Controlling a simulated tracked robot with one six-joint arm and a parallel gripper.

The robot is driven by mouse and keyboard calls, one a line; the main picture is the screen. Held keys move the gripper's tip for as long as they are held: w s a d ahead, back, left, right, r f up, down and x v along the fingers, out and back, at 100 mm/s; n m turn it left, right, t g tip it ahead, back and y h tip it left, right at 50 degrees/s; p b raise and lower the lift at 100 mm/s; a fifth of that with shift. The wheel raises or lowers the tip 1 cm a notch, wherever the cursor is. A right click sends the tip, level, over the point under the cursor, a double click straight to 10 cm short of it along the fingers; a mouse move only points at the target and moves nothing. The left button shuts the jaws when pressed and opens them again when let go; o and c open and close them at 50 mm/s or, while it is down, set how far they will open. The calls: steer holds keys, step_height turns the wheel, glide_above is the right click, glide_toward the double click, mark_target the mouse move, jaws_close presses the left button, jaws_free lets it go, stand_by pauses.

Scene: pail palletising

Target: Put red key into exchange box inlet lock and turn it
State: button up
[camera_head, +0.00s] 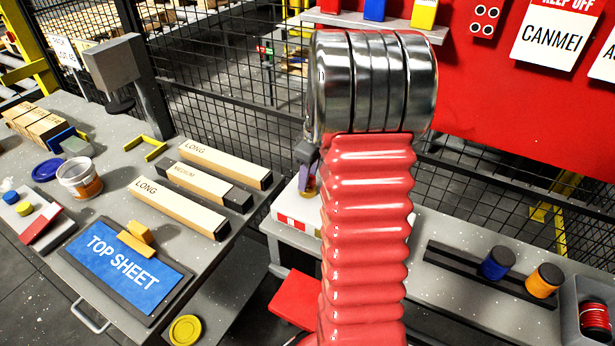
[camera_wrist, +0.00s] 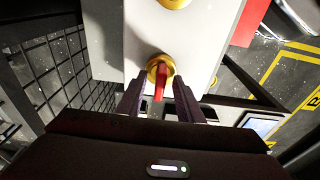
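A red key (camera_wrist: 160,88) stands at a round brass lock (camera_wrist: 153,67) on a white box face (camera_wrist: 125,35) in the wrist view. It looks seated in the lock; how deep, I cannot tell. A second brass lock (camera_wrist: 175,3) is cut by the top edge. My gripper (camera_wrist: 158,90) has its dark fingers apart, one on each side of the key, with gaps showing between. In the head view my gripper (camera_head: 309,183) is small and mostly hidden behind my arm, over the white box (camera_head: 290,208) on the right bench.
The left table holds a blue top sheet board (camera_head: 115,262), long wooden bars (camera_head: 178,207) and a tub (camera_head: 80,180). On the right bench stand a blue cylinder (camera_head: 497,263) and an orange one (camera_head: 544,281). A wire fence (camera_head: 225,70) and red panel (camera_head: 490,85) lie behind.

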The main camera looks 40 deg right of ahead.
steer(key=shift+r, duration=0.1)
step_height(320, 180, up, 13)
steer(key=s, duration=0.2)
steer(key=shift+d+r, duration=0.2)
steer(key=shift+d, duration=0.15)
steer(key=shift+c, duration=0.2)
stand_by(0.5)
steer(key=shift+w+a+r, duration=0.1)
steer(key=shift+a+r, duration=0.05)
steer(key=shift+a, duration=0.35)
steer(key=shift+c, duration=0.4)
steer(key=s+a+r+m+t+h, duration=0.1)
steer(key=s+a+r, duration=0.1)
steer(key=a, duration=0.7)
steer(key=s+a+r+m+t, duration=0.1)
steer(key=s+a+r, duration=0.15)
steer(key=a, duration=0.65)
steer(key=s+a+f+m+t, duration=0.2)
steer(key=s+a, duration=0.8)
steer(key=a, duration=0.3)
steer(key=shift+a+f, duration=0.15)
steer(key=shift+a, duration=0.05)
